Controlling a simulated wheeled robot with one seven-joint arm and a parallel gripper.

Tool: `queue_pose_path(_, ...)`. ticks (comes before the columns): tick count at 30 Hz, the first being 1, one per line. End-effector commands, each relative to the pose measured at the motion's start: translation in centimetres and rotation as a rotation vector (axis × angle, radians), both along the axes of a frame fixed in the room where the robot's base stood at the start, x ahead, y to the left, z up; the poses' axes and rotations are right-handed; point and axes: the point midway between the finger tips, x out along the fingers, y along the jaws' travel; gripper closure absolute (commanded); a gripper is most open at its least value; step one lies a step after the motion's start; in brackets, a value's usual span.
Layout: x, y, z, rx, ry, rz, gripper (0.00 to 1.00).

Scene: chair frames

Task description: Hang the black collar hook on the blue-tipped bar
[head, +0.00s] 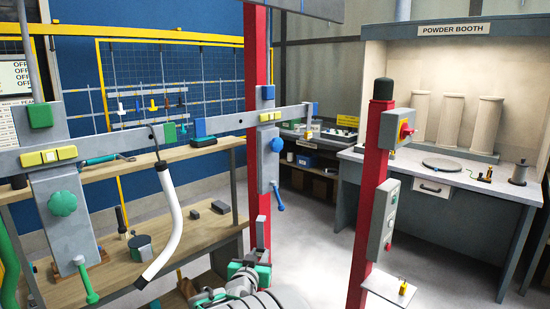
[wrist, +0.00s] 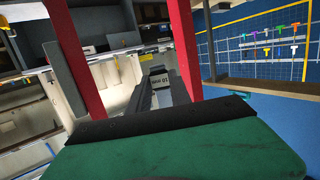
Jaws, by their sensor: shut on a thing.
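My gripper (head: 250,266) is low in the middle of the head view, below the rail.
A second grey bar (head: 105,138) with a green tip carries a hanging white curved tube (head: 171,215). Red posts (head: 372,200) stand on the right. A wooden bench (head: 140,262) is at left. A wall rack (head: 180,100) holds coloured hooks. A powder booth (head: 455,80) is at back right.

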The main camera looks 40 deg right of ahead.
Motion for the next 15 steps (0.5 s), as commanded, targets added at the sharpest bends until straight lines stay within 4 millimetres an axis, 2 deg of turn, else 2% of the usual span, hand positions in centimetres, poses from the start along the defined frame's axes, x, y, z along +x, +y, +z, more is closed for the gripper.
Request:
queue_pose_path(1, -1.0, -2.4, 0.8, -0.001, -0.001, -0.04, 1.0)
queue_pose_path(3, -2.1, -4.9, 1.6, 0.0, 0.0, -0.078, 1.0)
queue_pose_path(9, -4.5, -10.8, 3.8, -0.001, -0.002, -0.149, 1.0)
queue_pose_path(12, -4.5, -13.4, 5.5, -0.002, -0.004, -0.136, 1.0)
queue_pose_path(15, -3.1, -14.7, 7.6, -0.003, -0.005, -0.073, 1.0)
